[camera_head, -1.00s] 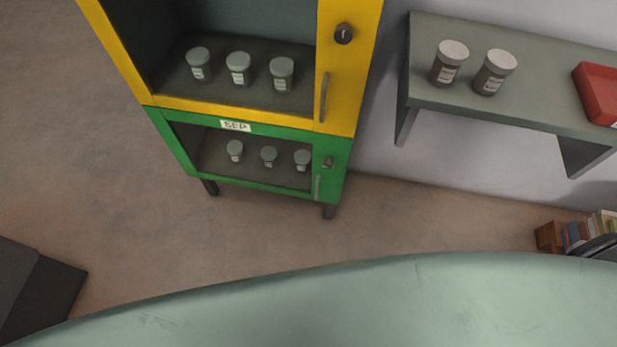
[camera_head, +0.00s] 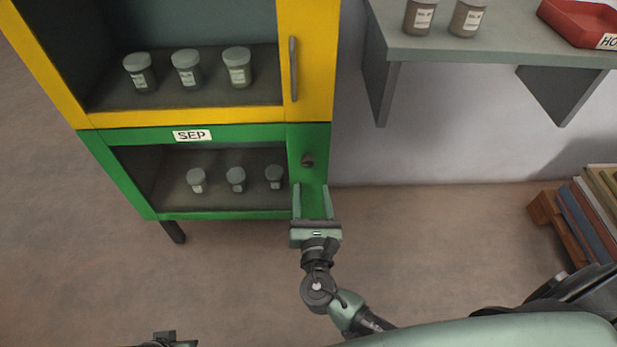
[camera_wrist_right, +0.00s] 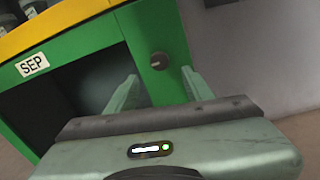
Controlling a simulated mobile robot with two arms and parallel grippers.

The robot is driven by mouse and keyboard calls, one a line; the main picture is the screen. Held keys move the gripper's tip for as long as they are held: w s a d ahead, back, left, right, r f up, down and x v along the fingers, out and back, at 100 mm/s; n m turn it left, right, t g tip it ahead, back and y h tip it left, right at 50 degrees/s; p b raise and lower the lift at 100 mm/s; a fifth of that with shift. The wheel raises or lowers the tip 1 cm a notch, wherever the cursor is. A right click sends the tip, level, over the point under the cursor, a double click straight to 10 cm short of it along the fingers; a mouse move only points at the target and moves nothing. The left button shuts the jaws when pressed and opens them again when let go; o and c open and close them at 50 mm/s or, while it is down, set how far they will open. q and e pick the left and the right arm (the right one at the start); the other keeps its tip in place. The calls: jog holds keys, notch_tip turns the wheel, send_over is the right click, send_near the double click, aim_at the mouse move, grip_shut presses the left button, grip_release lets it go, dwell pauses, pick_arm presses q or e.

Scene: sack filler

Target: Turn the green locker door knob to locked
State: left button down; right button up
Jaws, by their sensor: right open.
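The green locker (camera_head: 225,215) is the lower part of the cabinet, with a SEP label and a see-through door. Its dark round knob (camera_head: 308,161) sits on the right-hand door stile. The knob also shows in the right wrist view (camera_wrist_right: 159,60), beyond my fingertips and roughly between them. My right gripper (camera_head: 312,188) is open and empty, just below the knob and apart from it; it fills the lower part of the right wrist view (camera_wrist_right: 160,88). The door handle below the knob is hidden behind my gripper. A dark piece at the bottom left edge may be my left arm; its jaws cannot be made out.
The yellow locker (camera_head: 308,60) sits above, with a vertical handle (camera_head: 293,68). Several jars stand inside the lockers. Books and a wooden crate (camera_head: 550,215) are at right.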

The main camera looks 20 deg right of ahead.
aim_at(308, 165)
pick_arm(q)
jog(key=v, duration=0.2)
jog(key=shift+r+b, duration=0.3)
jog(key=shift+r, duration=0.15)
pick_arm(e)
jog(key=x, duration=0.7)
jog(key=shift+w+d, duration=0.1)
jog(key=shift+w, duration=0.15)
pick_arm(q)
jog(key=shift+a, duration=0.1)
pick_arm(e)
grip_shut()
